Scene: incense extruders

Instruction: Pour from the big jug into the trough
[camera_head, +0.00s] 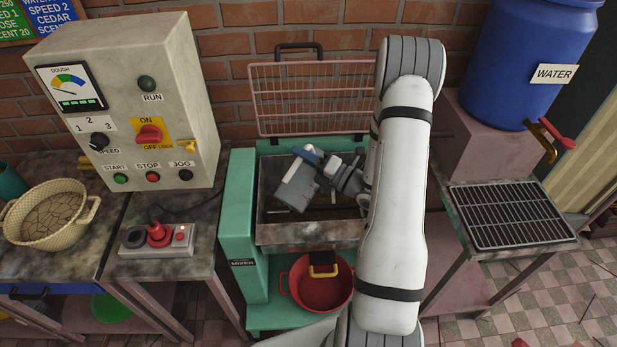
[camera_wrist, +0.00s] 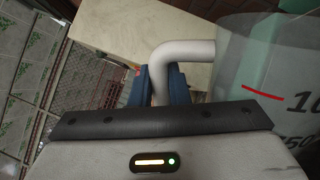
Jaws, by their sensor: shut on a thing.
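The big jug (camera_head: 297,187) is a greyish translucent vessel, held tilted over the left-middle part of the trough. In the wrist view, the jug (camera_wrist: 270,85) shows at the right with a red line and partly cut-off dark figures. My gripper (camera_head: 318,158) is shut on the jug's pale handle (camera_wrist: 185,50), with blue fingers (camera_wrist: 160,85) on both sides of it. The trough (camera_head: 300,234) is an open metal basin in the teal mixer, with a dark brown inside. My arm covers its right end. No stream of liquid is clearly visible, and the jug's contents cannot be made out.
A pink wire guard (camera_head: 310,100) stands raised behind the trough. A red basin (camera_head: 320,296) sits below its front. A control box (camera_head: 125,100) and a switch pad (camera_head: 157,240) are at left. A blue water barrel (camera_head: 520,60) and a drain grate (camera_head: 510,215) are at right.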

